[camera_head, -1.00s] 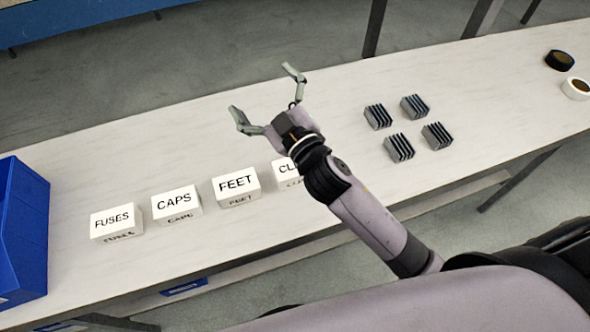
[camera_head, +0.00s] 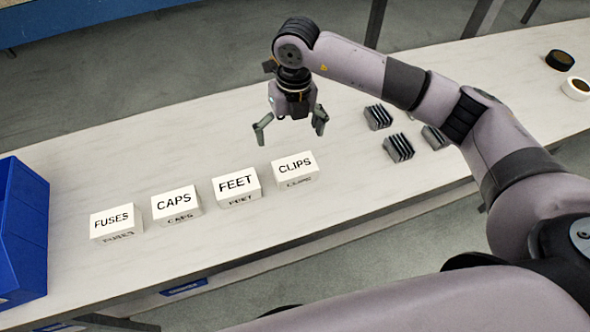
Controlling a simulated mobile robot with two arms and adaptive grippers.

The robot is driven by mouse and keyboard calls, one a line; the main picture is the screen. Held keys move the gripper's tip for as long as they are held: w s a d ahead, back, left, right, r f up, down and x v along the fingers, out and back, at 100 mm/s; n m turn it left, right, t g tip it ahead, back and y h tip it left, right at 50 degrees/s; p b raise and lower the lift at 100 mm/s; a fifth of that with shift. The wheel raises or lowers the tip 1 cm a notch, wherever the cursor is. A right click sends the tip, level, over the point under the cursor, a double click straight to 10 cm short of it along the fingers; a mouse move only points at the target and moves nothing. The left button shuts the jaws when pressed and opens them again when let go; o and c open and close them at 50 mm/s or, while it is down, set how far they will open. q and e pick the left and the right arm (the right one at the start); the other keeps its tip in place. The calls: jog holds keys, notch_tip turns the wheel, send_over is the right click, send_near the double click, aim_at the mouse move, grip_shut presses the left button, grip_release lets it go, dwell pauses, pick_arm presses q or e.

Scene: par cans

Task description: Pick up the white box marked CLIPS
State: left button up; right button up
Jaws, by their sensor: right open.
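The white box marked CLIPS (camera_head: 295,170) stands on the bench at the right end of a row of white boxes, its label fully visible. My right gripper (camera_head: 290,135) is open and empty, pointing down. In the picture it hangs just above and behind the CLIPS box, apart from it. My left gripper is not in view.
Left of the CLIPS box stand the white boxes marked FEET (camera_head: 237,186), CAPS (camera_head: 176,204) and FUSES (camera_head: 116,222). A blue bin (camera_head: 22,235) is at the far left. Dark finned blocks (camera_head: 398,148) lie to the right, partly behind my arm. Tape rolls (camera_head: 576,88) lie at the far right.

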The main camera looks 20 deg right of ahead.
aim_at(295, 165)
jog(key=shift+h, duration=0.4)
jog(key=f, duration=0.3)
jog(key=d+f+p, duration=0.1)
jog(key=f, duration=0.3)
jog(key=f+p, duration=0.1)
jog(key=f, duration=0.3)
jog(key=shift+w+d+f, duration=0.2)
jog(key=shift+d+f, duration=0.05)
jog(key=shift+d, duration=0.05)
jog(key=shift+w+a+f+p, duration=0.1)
jog(key=shift+f+p, duration=0.15)
jog(key=shift+f, duration=1.15)
jog(key=shift+w+f+p, duration=0.1)
jog(key=shift+f+p, duration=0.15)
jog(key=shift+f, duration=1.15)
jog(key=shift+c, duration=0.5)
jog(key=c, duration=0.8)
